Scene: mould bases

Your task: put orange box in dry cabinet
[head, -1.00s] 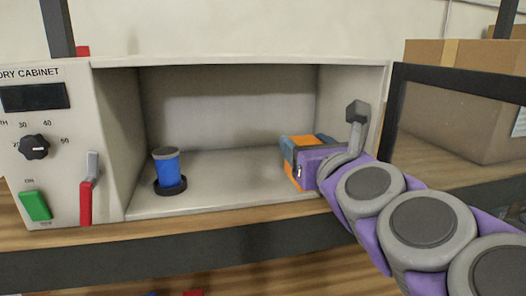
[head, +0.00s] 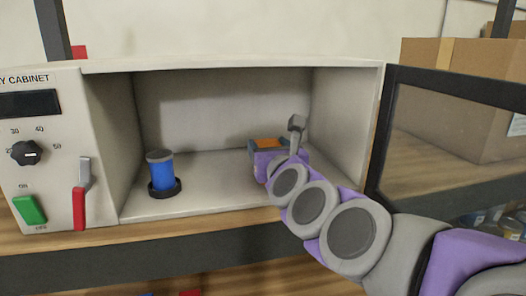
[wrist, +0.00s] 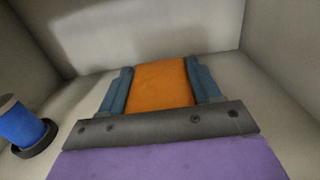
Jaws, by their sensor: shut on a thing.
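The orange box (head: 268,144) is inside the dry cabinet (head: 230,65), right of the middle of its floor. It also shows in the wrist view (wrist: 161,84), between the two blue fingers. My gripper (wrist: 162,86) is shut on it, with a finger along each side. In the head view my gripper (head: 267,147) reaches in through the open front, and my purple and grey arm hides part of the floor. I cannot tell whether the box touches the floor.
A blue cylinder on a dark round base (head: 160,172) stands at the left inside the cabinet, apart from my gripper. The open glass door (head: 450,140) is at the right. Cardboard boxes (head: 455,85) stand behind it. The control panel (head: 45,150) is at the left.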

